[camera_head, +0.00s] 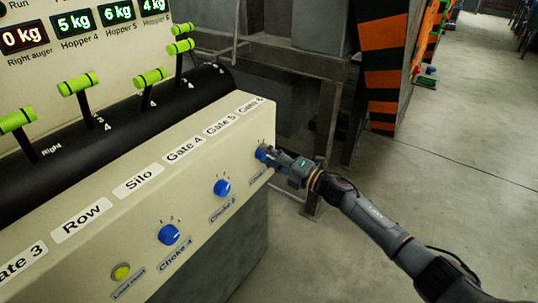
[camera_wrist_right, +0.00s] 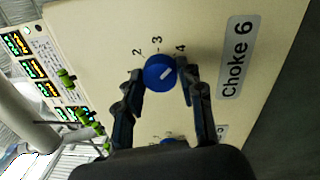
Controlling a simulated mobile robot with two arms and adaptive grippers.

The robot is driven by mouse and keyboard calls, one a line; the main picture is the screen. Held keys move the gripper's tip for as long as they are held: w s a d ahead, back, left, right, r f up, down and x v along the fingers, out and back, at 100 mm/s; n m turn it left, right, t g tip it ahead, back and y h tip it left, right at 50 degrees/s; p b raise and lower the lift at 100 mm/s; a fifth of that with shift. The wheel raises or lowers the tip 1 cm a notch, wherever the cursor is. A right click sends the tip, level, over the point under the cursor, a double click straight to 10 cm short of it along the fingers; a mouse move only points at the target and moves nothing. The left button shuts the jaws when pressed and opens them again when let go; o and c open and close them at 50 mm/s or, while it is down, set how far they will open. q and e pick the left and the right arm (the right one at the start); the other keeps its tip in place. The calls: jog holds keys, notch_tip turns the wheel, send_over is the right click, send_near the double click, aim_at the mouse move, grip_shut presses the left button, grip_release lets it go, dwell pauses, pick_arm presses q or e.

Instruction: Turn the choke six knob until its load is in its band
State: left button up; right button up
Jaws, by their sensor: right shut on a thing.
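The blue choke six knob (camera_head: 261,152) is at the right end of the cream panel front, partly hidden by my right gripper (camera_head: 270,156). In the right wrist view the knob (camera_wrist_right: 160,73) sits between the two dark fingers of the right gripper (camera_wrist_right: 161,76), which is shut on it. The white pointer line on the knob slants up and right, toward the 4. The "Choke 6" label (camera_wrist_right: 236,57) is to its right. The Hopper 6 display (camera_head: 153,5) reads 4 kg in green and is cut by the top edge. My left gripper is not in view.
The choke 5 knob (camera_head: 222,187) and choke 4 knob (camera_head: 169,235) are to the left on the panel, with a yellow-green button (camera_head: 121,272) beyond. Green-handled levers (camera_head: 150,78) stand above.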

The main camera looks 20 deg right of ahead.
dwell(0.3)
jog(key=o, duration=1.2)
jog(key=shift+s+d, duration=0.1)
jog(key=v, duration=1.1)
jog(key=shift+s+d, duration=0.2)
jog(key=shift+s, duration=0.15)
